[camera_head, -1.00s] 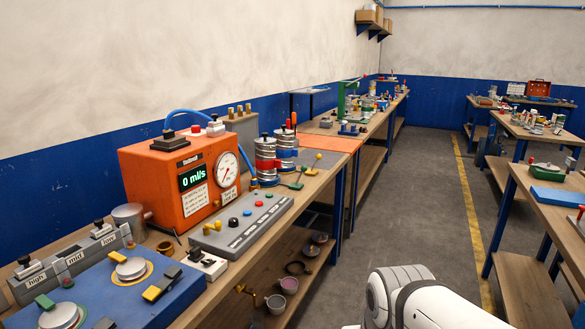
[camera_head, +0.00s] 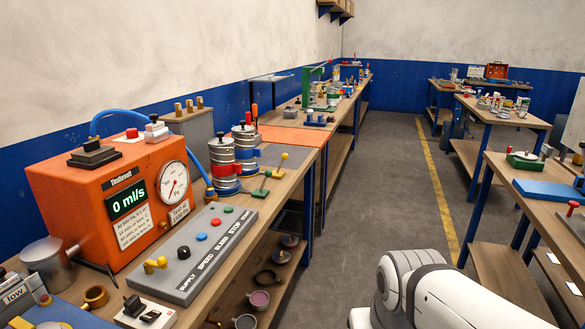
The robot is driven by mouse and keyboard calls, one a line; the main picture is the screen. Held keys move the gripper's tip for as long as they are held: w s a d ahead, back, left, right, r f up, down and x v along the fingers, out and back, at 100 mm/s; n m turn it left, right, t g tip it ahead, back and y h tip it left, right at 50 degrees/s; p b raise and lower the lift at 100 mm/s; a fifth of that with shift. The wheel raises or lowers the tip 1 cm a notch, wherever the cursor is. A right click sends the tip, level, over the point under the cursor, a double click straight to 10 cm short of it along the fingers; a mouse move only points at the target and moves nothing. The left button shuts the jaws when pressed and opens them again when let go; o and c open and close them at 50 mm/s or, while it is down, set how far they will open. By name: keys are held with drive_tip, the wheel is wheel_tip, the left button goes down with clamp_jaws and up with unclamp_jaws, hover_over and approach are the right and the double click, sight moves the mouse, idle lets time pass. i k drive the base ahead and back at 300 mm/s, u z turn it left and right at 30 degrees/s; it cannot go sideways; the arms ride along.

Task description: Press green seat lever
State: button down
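Two small green pieces lie on the workbench (camera_head: 232,275) beside the stacked metal canisters (camera_head: 222,165). The nearer green piece (camera_head: 258,194) lies flat on the bench. The farther green piece (camera_head: 271,174) is next to a stalk with a yellow knob (camera_head: 284,156). I cannot tell whether either is the seat lever. A blue box (camera_head: 70,314) with a yellow lever (camera_head: 20,323) is cut off at the bottom left; no green lever shows on it now. My gripper is not in view; only my white arm shows at the bottom right.
An orange meter box (camera_head: 80,200) reading "0 ml/s" stands on the left bench. A grey button panel (camera_head: 190,262) lies in front of it. The floor aisle (camera_head: 390,190) is clear. Another bench (camera_head: 545,210) stands on the right.

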sight(268, 173)
drive_tip(key=z, duration=0.05)
drive_tip(key=i, duration=1.55)
drive_tip(key=u, duration=0.55)
drive_tip(key=k, duration=0.75)
drive_tip(key=u, duration=0.15)
drive_tip(key=i, duration=0.9)
drive_tip(key=z, duration=0.1)
